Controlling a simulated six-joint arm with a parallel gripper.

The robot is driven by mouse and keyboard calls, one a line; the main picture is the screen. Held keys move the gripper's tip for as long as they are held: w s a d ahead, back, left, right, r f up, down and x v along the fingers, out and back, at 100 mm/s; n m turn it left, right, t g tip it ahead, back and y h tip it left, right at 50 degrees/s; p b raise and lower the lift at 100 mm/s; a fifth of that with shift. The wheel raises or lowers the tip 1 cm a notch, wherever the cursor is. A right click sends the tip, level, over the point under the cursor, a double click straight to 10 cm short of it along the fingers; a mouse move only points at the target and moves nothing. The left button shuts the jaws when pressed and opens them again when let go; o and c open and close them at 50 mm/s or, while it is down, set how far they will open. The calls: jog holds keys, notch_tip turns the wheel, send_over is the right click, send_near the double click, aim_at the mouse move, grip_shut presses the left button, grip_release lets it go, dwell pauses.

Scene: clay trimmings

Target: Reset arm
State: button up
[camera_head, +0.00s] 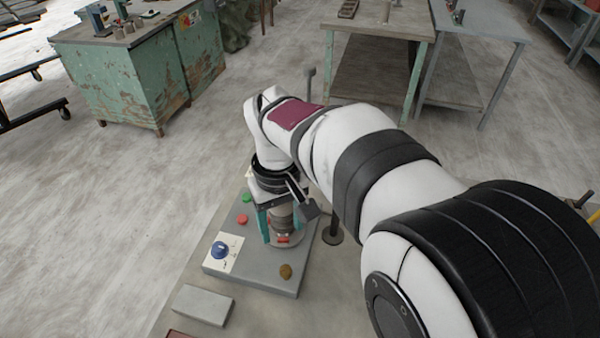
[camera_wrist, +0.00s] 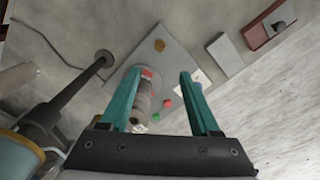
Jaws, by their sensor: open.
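My gripper (camera_head: 280,238) points down over a grey control panel (camera_head: 255,275), with its teal fingers apart. In the wrist view, the gripper (camera_wrist: 160,76) shows a clear gap between its fingertips. A grey, ribbed, upright cylinder (camera_head: 282,217) with red marks at its base stands on the panel. It also shows in the wrist view (camera_wrist: 146,100), close to the left finger. Whether they touch I cannot tell. A brown clay-like lump (camera_head: 286,271) lies on the panel, apart from the fingers; it also shows in the wrist view (camera_wrist: 160,45).
The panel carries a blue knob (camera_head: 220,249), a red button (camera_head: 242,219) and a green button (camera_head: 247,198). A grey block (camera_head: 202,305) lies beside it. A dark post (camera_wrist: 75,90) with a round base stands close by. Green cabinets (camera_head: 140,75) and workbenches stand farther back.

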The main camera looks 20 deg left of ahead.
dwell(0.3)
jog(key=s+d+r+m+y, duration=0.1)
jog(key=s+d+m, duration=0.3)
jog(key=d, duration=0.3)
jog(key=s+d+r+m, duration=0.2)
jog(key=s+d+m, duration=0.1)
jog(key=d, duration=0.4)
jog(key=s+d+f+m, duration=0.1)
jog(key=s+d+m, duration=0.1)
jog(key=s, duration=0.3)
jog(key=s+d+f+m, duration=0.1)
jog(key=s+d+m, duration=0.2)
jog(key=s, duration=0.3)
jog(key=shift+f+m+y, duration=0.4)
jog(key=shift+m, duration=0.4)
